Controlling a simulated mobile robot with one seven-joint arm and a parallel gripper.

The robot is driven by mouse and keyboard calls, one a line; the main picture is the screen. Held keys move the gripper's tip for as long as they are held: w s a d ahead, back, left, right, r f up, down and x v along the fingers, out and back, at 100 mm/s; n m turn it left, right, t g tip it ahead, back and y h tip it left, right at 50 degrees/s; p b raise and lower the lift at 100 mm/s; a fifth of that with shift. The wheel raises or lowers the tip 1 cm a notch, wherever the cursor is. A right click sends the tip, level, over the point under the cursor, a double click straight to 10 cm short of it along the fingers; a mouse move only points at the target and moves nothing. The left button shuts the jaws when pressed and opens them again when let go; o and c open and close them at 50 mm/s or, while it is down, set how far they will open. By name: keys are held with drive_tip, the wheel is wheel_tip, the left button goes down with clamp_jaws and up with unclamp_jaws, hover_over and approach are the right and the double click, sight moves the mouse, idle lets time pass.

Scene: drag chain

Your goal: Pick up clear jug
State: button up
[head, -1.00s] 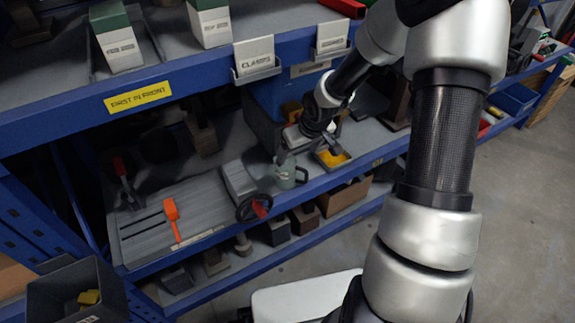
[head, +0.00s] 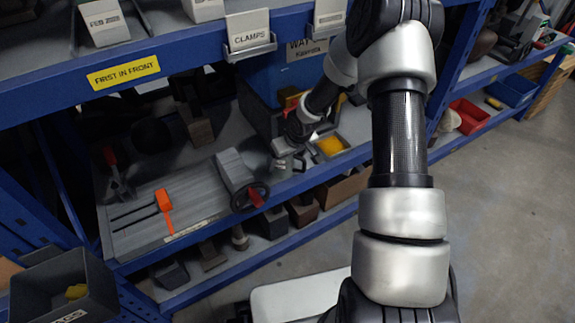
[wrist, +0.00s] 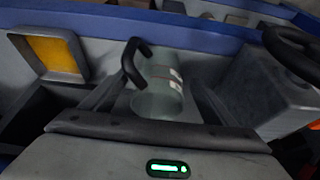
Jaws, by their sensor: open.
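The clear jug (wrist: 165,100) shows in the middle of the wrist view, greenish and see-through, with pale label marks and a black handle toward the upper left. My gripper (wrist: 160,78) is open, with one finger on each side of the jug; I cannot tell whether either touches it. In the head view the jug (head: 281,170) is on the lower shelf near its front edge, largely covered by my gripper (head: 287,152) just above it.
A grey machine block (head: 235,170) with a black handwheel (head: 250,197) stands close left of the jug. A small bin with yellow contents (head: 331,146) is close on the right. The upper shelf's blue beam (head: 190,65) overhangs. An orange-handled tool (head: 164,208) lies farther left.

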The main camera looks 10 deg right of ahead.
drive_tip(key=b+x, duration=0.1)
drive_tip(key=x, duration=0.3)
drive_tip(key=shift+d+f, duration=0.1)
drive_tip(key=shift+s, duration=0.1)
drive_tip(key=shift+c, duration=0.5)
drive_tip(key=c, duration=1.1)
drive_tip(key=shift+o, duration=0.2)
